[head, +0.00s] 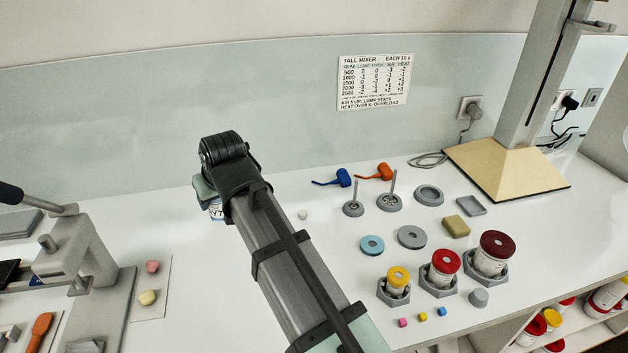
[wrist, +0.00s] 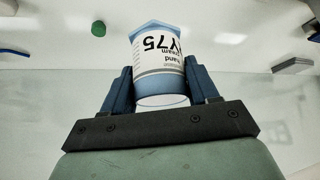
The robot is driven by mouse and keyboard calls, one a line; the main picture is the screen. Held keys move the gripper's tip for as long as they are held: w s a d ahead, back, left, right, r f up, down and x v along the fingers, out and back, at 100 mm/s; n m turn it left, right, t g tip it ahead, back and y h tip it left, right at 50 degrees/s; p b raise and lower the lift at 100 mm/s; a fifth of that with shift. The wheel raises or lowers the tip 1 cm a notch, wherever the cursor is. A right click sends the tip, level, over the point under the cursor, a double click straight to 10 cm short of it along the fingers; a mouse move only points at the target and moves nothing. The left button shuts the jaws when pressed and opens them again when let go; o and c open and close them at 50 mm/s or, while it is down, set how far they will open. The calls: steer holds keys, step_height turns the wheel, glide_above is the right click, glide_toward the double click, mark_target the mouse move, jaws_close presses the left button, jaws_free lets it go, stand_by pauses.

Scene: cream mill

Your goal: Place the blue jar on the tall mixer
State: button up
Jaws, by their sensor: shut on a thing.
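The blue jar (wrist: 160,62) is between the two dark blue fingers of my gripper (wrist: 158,72) in the wrist view. Its white label reads "Y75" and appears upside down, with blue above and below it. My gripper is shut on the jar's sides. In the head view, a small part of the jar (head: 216,212) shows below my wrist; my arm hides the rest. A tall grey column on a beige flared base (head: 507,170) stands at the back right, perhaps the tall mixer. A sign headed "TALL MIXER" (head: 374,82) hangs on the wall.
Jars with yellow (head: 397,275), red (head: 446,262) and dark red (head: 497,245) tops stand in grey holders at right. Discs, stemmed parts and an orange tool (head: 375,172) lie behind them. A grey apparatus (head: 95,260) occupies the left. Bare counter lies around my arm.

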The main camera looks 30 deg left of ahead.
steer(key=shift+r, duration=0.6)
step_height(320, 180, up, 4)
steer(key=w+d+m+t+h, duration=0.1)
steer(key=w+d+m, duration=0.2)
steer(key=w+d, duration=0.75)
steer(key=w+d+m+t+h, duration=0.1)
steer(key=w+d+m, duration=0.1)
steer(key=w+d, duration=0.9)
steer(key=w+d+m+t+h, duration=0.1)
steer(key=w+d+m, duration=0.35)
steer(key=w, duration=1.05)
steer(key=w+d+m+h, duration=0.1)
steer(key=w+d, duration=0.3)
steer(key=d, duration=0.5)
steer(key=w+d+m+t+h, duration=0.1)
steer(key=w+d, duration=0.3)
steer(key=d, duration=0.5)
steer(key=w+d+m+h, duration=0.1)
steer(key=w+d, duration=0.3)
steer(key=d, duration=0.5)
steer(key=w+d+f+m, duration=0.1)
steer(key=d+f, duration=0.1)
steer(key=d, duration=0.6)
steer(key=w+d+f+m+h, duration=0.1)
steer(key=d+f, duration=0.1)
steer(key=d, duration=0.7)
steer(key=shift+w+d, duration=0.2)
steer(key=shift+w, duration=0.1)
steer(key=shift+m, duration=0.25)
steer(key=shift+f, duration=5.45)
